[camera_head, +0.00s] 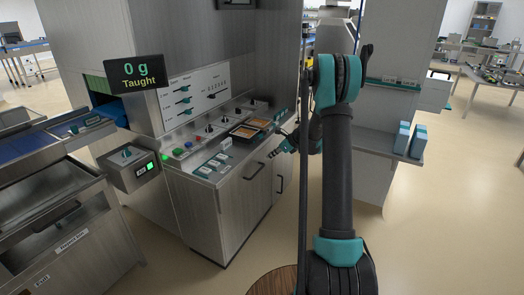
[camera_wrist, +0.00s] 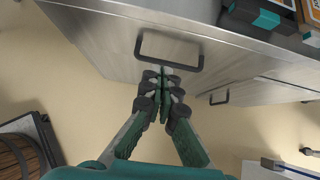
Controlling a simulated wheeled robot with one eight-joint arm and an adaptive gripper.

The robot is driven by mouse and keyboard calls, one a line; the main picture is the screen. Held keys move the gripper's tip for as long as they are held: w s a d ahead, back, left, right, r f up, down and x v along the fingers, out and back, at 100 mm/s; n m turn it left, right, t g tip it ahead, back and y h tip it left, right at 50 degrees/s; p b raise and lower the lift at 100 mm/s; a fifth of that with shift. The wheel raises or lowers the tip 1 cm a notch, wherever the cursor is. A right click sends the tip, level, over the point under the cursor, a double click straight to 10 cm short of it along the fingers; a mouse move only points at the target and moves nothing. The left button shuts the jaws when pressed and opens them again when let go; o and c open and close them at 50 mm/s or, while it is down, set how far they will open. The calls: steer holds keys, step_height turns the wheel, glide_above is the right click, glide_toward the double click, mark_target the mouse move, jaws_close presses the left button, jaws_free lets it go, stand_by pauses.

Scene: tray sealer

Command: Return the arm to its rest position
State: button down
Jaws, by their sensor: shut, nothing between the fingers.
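My arm (camera_head: 337,170) rises at the right of the head view and bends forward and left at its teal elbow. My gripper (camera_head: 273,153) is in front of the steel cabinet of the tray sealer (camera_head: 205,215), near its top edge. In the wrist view my gripper (camera_wrist: 164,76) is shut and empty, its green fingertips together. The tips overlap a dark cabinet door handle (camera_wrist: 168,37) in that view. I cannot tell whether they touch it. Part of the wrist is hidden behind my upper arm in the head view.
Trays (camera_head: 243,132) lie on the sealer's counter beside buttons and knobs. A shelf unit with teal-and-white boxes (camera_head: 418,140) is right of my arm. A round wooden top (camera_head: 272,283) is low in front. Floor (camera_head: 450,220) at right is clear.

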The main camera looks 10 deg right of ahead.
steer(key=s+r+n+h, duration=0.1)
steer(key=s+r+n, duration=0.25)
steer(key=s, duration=0.45)
steer(key=s+a+r+n+g+h, duration=0.1)
steer(key=s+r+n+h, duration=0.1)
steer(key=s+n, duration=0.45)
steer(key=s+r+n+h, duration=0.1)
steer(key=s+r+n, duration=0.15)
steer(key=s, duration=0.65)
steer(key=s+d+f+n+h, duration=0.1)
steer(key=s+f+n, duration=0.1)
steer(key=s+n, duration=0.4)
steer(key=s+d+f+n+h, duration=0.1)
steer(key=s+n, duration=0.5)
steer(key=s, duration=0.9)
steer(key=shift+s+d+f+h, duration=0.35)
steer(key=shift+s+d+h, duration=0.05)
steer(key=shift+d+h, duration=0.2)
steer(key=shift+n, duration=0.25)
